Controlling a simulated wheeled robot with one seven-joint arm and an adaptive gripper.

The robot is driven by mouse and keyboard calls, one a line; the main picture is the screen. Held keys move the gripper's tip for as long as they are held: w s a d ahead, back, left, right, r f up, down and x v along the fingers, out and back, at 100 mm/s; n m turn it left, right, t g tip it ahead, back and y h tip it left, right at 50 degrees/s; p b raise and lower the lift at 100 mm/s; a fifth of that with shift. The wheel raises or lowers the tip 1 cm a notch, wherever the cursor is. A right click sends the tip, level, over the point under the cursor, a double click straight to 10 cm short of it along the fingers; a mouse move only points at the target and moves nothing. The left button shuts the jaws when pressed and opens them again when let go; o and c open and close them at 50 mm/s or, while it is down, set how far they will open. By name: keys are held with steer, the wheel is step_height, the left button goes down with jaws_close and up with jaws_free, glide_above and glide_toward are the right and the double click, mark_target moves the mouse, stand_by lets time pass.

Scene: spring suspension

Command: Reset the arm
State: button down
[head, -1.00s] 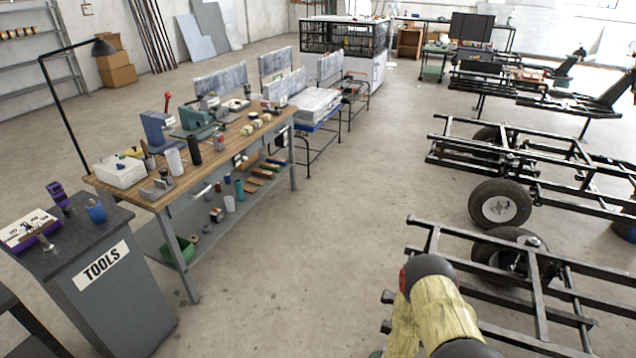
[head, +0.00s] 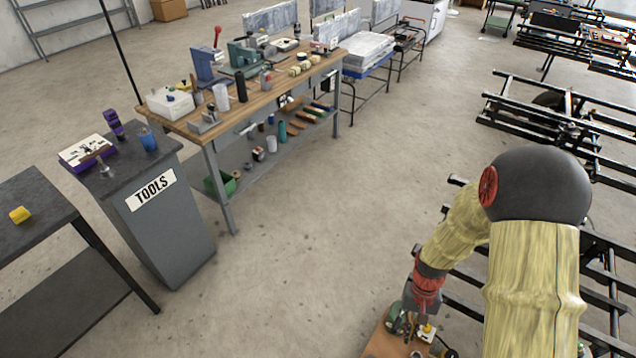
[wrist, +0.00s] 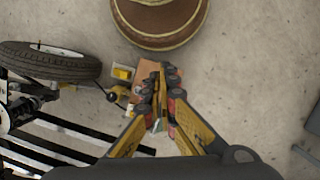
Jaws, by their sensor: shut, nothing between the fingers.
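My arm, in a yellow cover with a dark rounded joint, rises large at the right of the head view and bends down. In the wrist view my gripper (wrist: 162,76) shows black and yellow fingers closed together. Nothing is held between them. The fingers point over a small brown board or stool top. This brown surface (head: 383,343) also shows at the bottom of the head view, under the end of my arm, with small green and yellow items on it. The gripper's fingertips cannot be made out clearly in the head view.
Black metal frames (head: 560,122) stand on the right, close to my arm. A tyre (wrist: 45,62) lies left of the gripper. The wooden workbench (head: 262,88), grey tools cabinet (head: 178,228) and dark table (head: 28,235) stand on the left. The floor (head: 310,250) between is clear.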

steer(key=s+a+r+n+t, duration=0.1)
steer(key=s+a+r+t, duration=0.1)
steer(key=r, duration=1.1)
steer(key=s+a+r+n+t, duration=0.1)
steer(key=r+t, duration=0.3)
steer(key=r, duration=0.9)
steer(key=s+a+r+n+t, duration=0.1)
steer(key=a+r, duration=0.3)
steer(key=r, duration=0.9)
steer(key=shift+s+t+h, duration=0.3)
steer(key=shift+s+t, duration=0.5)
steer(key=shift+t, duration=0.1)
steer(key=shift+r, duration=0.1)
